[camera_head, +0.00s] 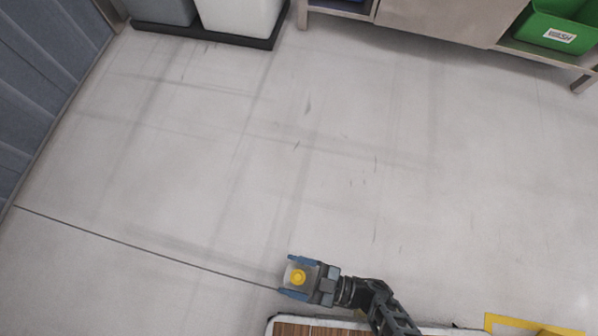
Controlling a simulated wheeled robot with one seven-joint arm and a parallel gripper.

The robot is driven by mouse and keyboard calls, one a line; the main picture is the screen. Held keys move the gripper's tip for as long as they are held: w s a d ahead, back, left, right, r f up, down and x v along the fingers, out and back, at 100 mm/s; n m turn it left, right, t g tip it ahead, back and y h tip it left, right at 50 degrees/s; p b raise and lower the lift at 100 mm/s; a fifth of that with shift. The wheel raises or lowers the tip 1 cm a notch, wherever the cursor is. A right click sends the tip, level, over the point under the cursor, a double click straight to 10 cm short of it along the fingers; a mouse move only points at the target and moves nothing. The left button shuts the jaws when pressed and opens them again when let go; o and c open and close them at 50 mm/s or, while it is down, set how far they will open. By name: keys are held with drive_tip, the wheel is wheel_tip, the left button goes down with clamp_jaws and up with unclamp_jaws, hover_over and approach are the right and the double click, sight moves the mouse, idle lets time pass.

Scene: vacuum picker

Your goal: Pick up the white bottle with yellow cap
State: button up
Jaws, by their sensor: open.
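The white bottle with its yellow cap (298,277) shows from above near the bottom middle of the head view. Its pale body shows only as a small rim around the cap. My gripper (289,275) comes in from the right, with one blue finger above the bottle and one below it in the picture. The bottle is between the open fingers, close to both; I cannot tell whether either finger touches it. What the bottle stands on is hidden from this angle.
A brown slatted surface with a pale rim (270,328) is at the bottom edge, beneath my arm. Yellow floor marking (488,322) is at bottom right. A bench (440,22) with a green bin (555,35) and a dark tray (200,33) with containers are far off. The floor between is clear.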

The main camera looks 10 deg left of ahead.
drive_tip(key=shift+a, duration=0.45)
clamp_jaws()
idle(0.4)
